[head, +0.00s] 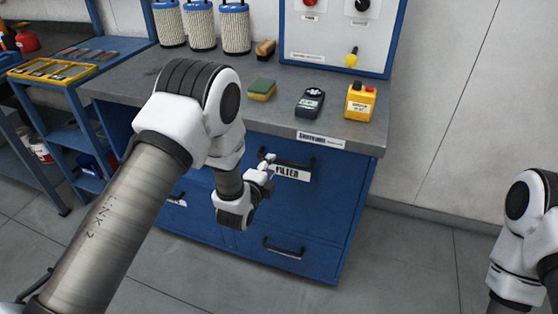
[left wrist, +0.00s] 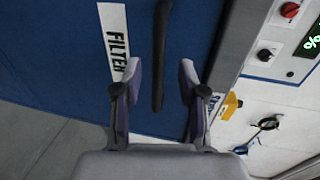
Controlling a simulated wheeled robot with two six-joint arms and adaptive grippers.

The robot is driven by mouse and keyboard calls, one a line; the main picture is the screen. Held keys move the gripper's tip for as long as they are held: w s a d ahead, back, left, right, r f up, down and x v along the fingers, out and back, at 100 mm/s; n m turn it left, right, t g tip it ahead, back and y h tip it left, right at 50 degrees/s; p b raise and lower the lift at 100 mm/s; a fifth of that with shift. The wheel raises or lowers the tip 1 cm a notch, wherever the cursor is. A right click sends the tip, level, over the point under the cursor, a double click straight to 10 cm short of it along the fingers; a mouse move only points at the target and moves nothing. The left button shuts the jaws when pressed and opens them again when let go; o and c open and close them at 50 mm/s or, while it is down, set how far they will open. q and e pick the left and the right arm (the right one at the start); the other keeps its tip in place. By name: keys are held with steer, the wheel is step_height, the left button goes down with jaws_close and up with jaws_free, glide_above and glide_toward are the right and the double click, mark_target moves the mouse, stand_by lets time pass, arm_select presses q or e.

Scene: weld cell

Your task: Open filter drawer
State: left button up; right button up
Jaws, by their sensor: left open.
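The filter drawer (head: 325,178) is a blue front below the grey worktop, and it looks closed. It has a dark bar handle (head: 300,164) above a white FILTER label (head: 291,174). In the left wrist view the handle (left wrist: 160,60) runs upright, with the label (left wrist: 115,42) to its left. My left gripper (head: 267,165) is at the left end of the handle. In the left wrist view my left gripper (left wrist: 160,78) is open, its fingers on either side of the handle's line. Contact cannot be told. My right gripper is out of view; only its arm shows at right.
On the worktop (head: 285,122) stand a yellow button box (head: 361,101), a black meter (head: 310,101), a sponge (head: 262,89) and a brush (head: 265,49). Filter cartridges (head: 202,26) stand behind. Another drawer handle (head: 284,249) is below. Floor at right is clear.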

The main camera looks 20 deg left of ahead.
mark_target(277, 161)
arm_select(q)
steer(key=w, duration=0.3)
steer(key=w+d+f, duration=0.1)
steer(key=shift+w, duration=0.4)
steer(key=shift+w+a, duration=0.1)
steer(key=shift+a, duration=0.1)
jaws_close()
steer(key=shift+f, duration=0.15)
